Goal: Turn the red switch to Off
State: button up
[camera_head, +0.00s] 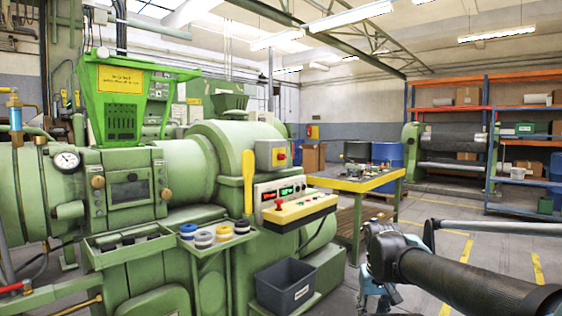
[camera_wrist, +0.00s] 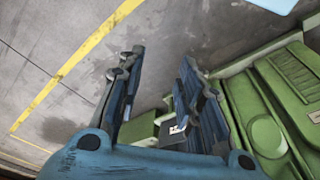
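A red switch (camera_head: 280,154) sits on a yellow plate on the front of a grey box (camera_head: 262,155), above the control panel (camera_head: 298,210) of the green extruder (camera_head: 190,165). Its exact setting is too small to read. A second red knob (camera_head: 279,204) stands on the yellow-edged panel below it. My gripper (camera_wrist: 160,65) is open, with its two blue fingers apart and nothing between them. In the head view my arm is at the lower right, apart from the switch and below it. The red switch does not show in the wrist view, which looks down at the floor and green machine parts.
A dark grey bin (camera_head: 285,287) stands below the panel. A yellow paddle-shaped handle (camera_head: 248,182) rises left of the grey box. A tray with tape rolls (camera_head: 204,238) juts out at the left. A yellow-topped table (camera_head: 358,180) stands behind. Floor at the right is open.

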jog(key=shift+o, duration=0.8)
jog(key=shift+w+d, duration=0.1)
jog(key=shift+o, duration=0.8)
jog(key=shift+s+r, duration=0.25)
jog(key=m+t+y, duration=0.8)
jog(key=m+y, duration=0.7)
jog(key=m, duration=0.8)
send_near(286, 157)
jog(key=x, duration=0.9)
jog(key=shift+a, duration=0.2)
jog(key=shift+f, duration=0.1)
jog(key=shift+c, duration=0.3)
jog(key=c, duration=1)
